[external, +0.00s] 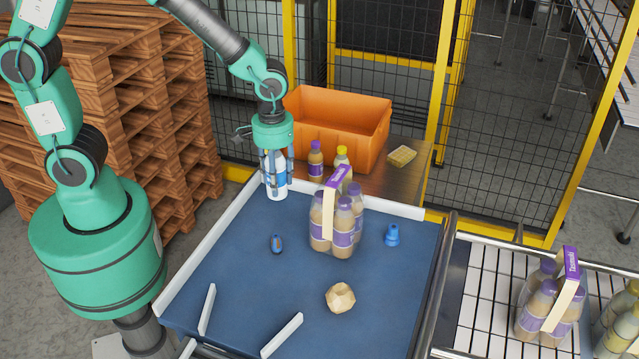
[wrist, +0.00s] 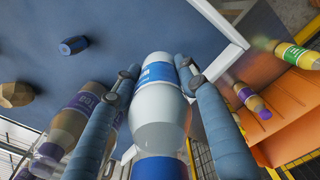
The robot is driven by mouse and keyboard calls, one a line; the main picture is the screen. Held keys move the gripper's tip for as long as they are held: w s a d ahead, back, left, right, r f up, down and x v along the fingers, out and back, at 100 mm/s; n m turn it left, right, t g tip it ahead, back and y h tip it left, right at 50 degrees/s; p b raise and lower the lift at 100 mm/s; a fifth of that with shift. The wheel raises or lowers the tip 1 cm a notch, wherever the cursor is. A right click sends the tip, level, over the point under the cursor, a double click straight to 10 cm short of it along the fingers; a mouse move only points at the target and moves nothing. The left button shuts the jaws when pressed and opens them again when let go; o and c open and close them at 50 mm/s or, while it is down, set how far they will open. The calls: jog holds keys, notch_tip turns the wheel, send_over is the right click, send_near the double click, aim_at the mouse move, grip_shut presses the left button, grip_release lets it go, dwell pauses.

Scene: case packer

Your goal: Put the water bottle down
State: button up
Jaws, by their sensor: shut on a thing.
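The water bottle (external: 276,181) is white with a blue label and a blue cap. My gripper (external: 275,172) is shut on it, with a finger on each side, at the far left part of the blue table (external: 240,240). The bottle looks upright in the external view, with its lower end near the table surface. I cannot tell whether it touches. In the wrist view the bottle (wrist: 160,105) sits between the two blue fingers of my gripper (wrist: 157,80), its blue cap closest to the camera.
A bottle multipack (external: 343,222) stands right of my gripper. A blue can-like object (external: 276,243), a blue cone-shaped piece (external: 392,235) and a tan faceted lump (external: 340,297) lie on the table.

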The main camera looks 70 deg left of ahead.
jog(key=shift+f, duration=0.95)
jog(key=shift+f, duration=1.85)
jog(key=shift+f, duration=0.2)
jog(key=o, duration=1.4)
jog(key=shift+r, duration=0.15)
notch_tip(320, 180, up, 12)
jog(key=shift+r+b, duration=0.1)
jog(key=shift+b, duration=0.2)
